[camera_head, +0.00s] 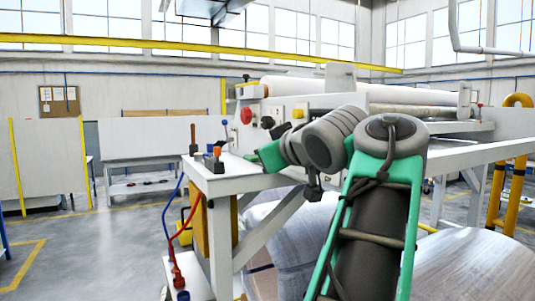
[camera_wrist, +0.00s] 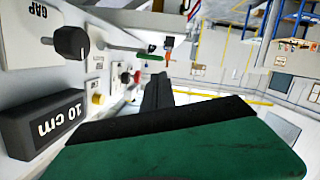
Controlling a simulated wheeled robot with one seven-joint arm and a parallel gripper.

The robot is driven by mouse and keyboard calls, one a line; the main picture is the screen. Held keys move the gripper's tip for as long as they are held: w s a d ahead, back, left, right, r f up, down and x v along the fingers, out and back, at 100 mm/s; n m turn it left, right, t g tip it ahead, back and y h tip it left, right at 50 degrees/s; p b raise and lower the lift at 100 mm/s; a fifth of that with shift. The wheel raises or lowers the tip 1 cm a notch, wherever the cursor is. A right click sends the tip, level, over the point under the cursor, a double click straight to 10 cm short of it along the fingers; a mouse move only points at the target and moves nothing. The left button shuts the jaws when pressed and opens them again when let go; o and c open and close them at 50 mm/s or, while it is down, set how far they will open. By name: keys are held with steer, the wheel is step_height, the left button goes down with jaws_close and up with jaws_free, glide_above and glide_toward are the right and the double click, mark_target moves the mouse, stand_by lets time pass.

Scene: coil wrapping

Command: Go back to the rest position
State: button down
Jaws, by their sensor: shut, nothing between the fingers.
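My gripper (camera_wrist: 157,84) shows in the wrist view as dark fingers beyond a black and green housing. The fingers are together, with nothing held. The control panel (camera_wrist: 108,66) of the machine is close beside it on the left of this view. In the head view my arm rises from the lower right and bends left, towards the panel (camera_head: 290,112). My fingertips are hidden or too small to tell there.
The panel bears a black GAP knob (camera_wrist: 71,42), a dark "10 cm" block (camera_wrist: 45,125), a yellow button (camera_wrist: 98,99) and a red button (camera_head: 246,115). Tools stand on the white table (camera_head: 226,182). Large wrapped rolls (camera_head: 470,268) lie below. Open floor (camera_head: 110,245) lies left.

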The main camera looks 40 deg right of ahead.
steer(key=w+a+f+m+g+y, duration=0.15)
steer(key=w+a+f, duration=0.25)
steer(key=a+f, duration=0.5)
steer(key=w+a+f+g+y, duration=0.25)
steer(key=w+a+f, duration=0.2)
steer(key=f, duration=0.85)
steer(key=s+a+f+g, duration=0.2)
steer(key=s+a+f, duration=0.3)
steer(key=f, duration=0.4)
steer(key=s+a+f+n+g+y, duration=0.1)
steer(key=s+a+f+g, duration=0.1)
steer(key=s+a+f, duration=0.3)
steer(key=s+a+f+g, duration=0.3)
steer(key=s+a+f, duration=0.2)
steer(key=f, duration=0.8)
steer(key=shift+a+n+y, duration=0.3)
steer(key=shift+a+n, duration=0.05)
steer(key=shift+a, duration=0.25)
